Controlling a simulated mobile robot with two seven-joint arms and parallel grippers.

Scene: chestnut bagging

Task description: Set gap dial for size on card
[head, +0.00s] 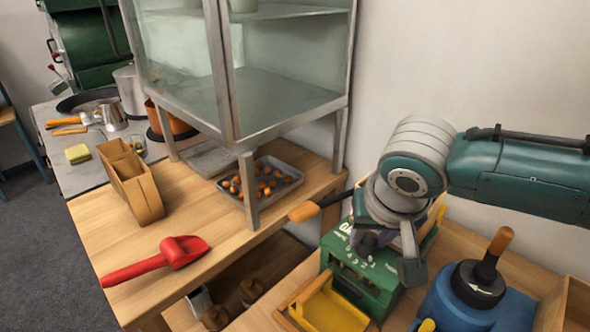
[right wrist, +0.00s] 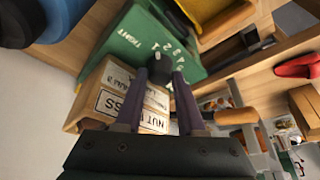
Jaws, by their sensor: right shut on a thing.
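The green machine (head: 372,280) stands on the bench at lower right, with white digits and lettering on its top face. The dark dial knob (right wrist: 160,72) is on that face, among the digits. My right gripper (head: 372,240) is shut on the knob from above; in the right wrist view its two purple fingers (right wrist: 162,85) stand on either side of it. The knob's pointer setting is hidden by the fingers. A wooden box with printed labels (right wrist: 130,90) sits beside the green face, its text only partly readable. I cannot make out a size card. My left gripper is not in view.
A wooden-handled crank (head: 304,212) sticks out left of the machine, near my gripper. A yellow tray (head: 332,308) lies in front. A blue device (head: 450,310) with a black arrow-marked cap stands close at right. A red scoop (head: 160,258) and chestnut tray (head: 285,181) are farther left.

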